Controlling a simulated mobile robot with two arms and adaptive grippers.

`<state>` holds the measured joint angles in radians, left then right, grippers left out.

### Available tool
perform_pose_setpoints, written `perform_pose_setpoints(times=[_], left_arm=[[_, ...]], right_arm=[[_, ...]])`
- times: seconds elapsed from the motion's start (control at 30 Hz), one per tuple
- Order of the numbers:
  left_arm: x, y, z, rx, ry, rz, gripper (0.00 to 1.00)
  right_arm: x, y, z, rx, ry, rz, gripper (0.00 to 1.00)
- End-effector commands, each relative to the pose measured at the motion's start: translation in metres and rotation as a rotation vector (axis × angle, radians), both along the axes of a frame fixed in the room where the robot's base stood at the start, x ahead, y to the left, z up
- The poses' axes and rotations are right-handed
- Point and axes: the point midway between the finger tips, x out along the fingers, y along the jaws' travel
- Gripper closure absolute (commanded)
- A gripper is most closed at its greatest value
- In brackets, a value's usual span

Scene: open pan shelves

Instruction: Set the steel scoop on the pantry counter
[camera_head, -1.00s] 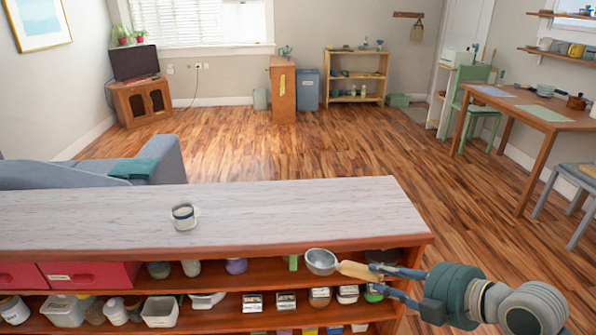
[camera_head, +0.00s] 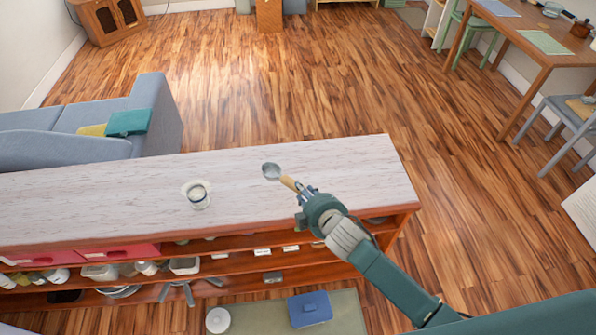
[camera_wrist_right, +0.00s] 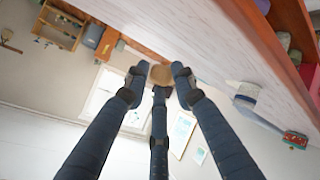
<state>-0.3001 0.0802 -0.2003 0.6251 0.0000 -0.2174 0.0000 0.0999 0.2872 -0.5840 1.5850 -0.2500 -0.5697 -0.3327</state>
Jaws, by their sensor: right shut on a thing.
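The steel scoop (camera_head: 271,171) has a round metal bowl and a pale wooden handle. My right gripper (camera_head: 299,189) is shut on the handle, with the bowl pointing to the left. The scoop is over the right part of the pantry counter (camera_head: 100,192), a pale wood-grain top; I cannot tell whether it touches it. In the right wrist view the fingers (camera_wrist_right: 160,80) close around the tan handle end (camera_wrist_right: 161,75), and the bowl is hidden. My left gripper is not in view.
Shelves below hold pink drawers (camera_head: 110,254) and several containers. A blue box (camera_head: 310,309) lies on a floor mat.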

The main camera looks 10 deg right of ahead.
Motion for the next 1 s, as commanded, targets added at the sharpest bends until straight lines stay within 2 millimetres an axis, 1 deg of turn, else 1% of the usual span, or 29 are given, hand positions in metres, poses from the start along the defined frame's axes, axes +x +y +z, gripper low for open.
perform_pose_setpoints(times=[0.03, 0.1, 0.37, 0.53, 0.6, 1.0], left_arm=[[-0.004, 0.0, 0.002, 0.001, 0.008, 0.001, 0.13], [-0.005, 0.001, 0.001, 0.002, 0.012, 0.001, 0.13], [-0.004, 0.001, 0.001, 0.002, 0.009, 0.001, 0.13], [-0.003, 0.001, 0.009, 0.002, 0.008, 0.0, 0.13], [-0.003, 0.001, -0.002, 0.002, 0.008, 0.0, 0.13], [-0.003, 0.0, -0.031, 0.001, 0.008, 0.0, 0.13]], right_arm=[[-0.001, 0.003, 0.001, -0.002, 0.0, 0.007, 1.0], [-0.001, 0.005, 0.0, -0.001, 0.0, 0.009, 1.0], [-0.001, 0.004, 0.0, 0.0, -0.001, 0.009, 1.0], [-0.003, 0.0, 0.003, 0.024, -0.004, 0.042, 1.0], [-0.003, 0.003, -0.008, 0.029, -0.004, 0.042, 1.0], [-0.003, 0.002, -0.046, 0.027, -0.004, 0.04, 1.0]])
